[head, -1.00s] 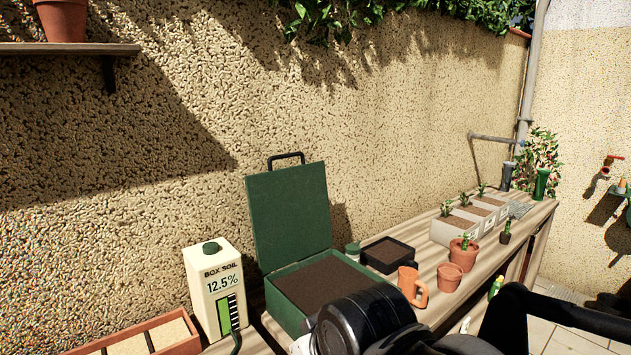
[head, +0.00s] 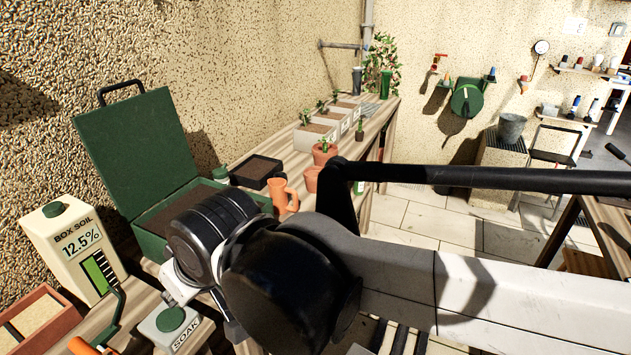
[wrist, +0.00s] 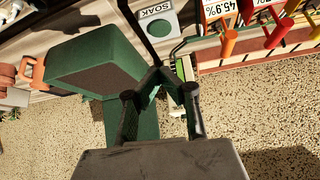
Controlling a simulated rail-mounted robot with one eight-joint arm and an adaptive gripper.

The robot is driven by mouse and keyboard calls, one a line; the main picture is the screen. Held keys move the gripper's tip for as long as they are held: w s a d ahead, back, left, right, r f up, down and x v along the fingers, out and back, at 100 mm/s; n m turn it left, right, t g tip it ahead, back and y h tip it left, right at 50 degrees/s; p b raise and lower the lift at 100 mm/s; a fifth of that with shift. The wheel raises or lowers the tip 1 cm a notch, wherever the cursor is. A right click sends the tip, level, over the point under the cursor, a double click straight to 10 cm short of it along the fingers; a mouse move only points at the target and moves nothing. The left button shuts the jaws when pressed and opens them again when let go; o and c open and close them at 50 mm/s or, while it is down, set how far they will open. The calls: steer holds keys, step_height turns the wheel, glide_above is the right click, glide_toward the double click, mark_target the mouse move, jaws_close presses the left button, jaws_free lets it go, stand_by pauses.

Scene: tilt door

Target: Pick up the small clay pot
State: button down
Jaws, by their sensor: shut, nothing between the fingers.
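A small clay pot (head: 312,179) stands on the long bench in the head view, partly hidden by my arm. A second clay pot (head: 323,155), holding a small plant, is just behind it. An orange mug-like vessel with a handle (head: 284,197) stands in front of them; its handle also shows at the left edge of the wrist view (wrist: 38,72). Terracotta pots (wrist: 6,76) are cut off at that edge. My gripper (wrist: 157,76) is shut and empty, its fingertips together in front of the green soil box (wrist: 98,65), apart from the pots.
The green soil box with raised lid (head: 140,145), a black soil tray (head: 257,171) and planter blocks (head: 310,138) occupy the bench. A SOAK button box (head: 175,325) and BOX SOIL meter (head: 75,250) stand at the near left. Open tiled floor (head: 430,215) lies right of the bench.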

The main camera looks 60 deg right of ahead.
steer(key=c, duration=2.5)
jaws_free()
steer(key=o, duration=1.9)
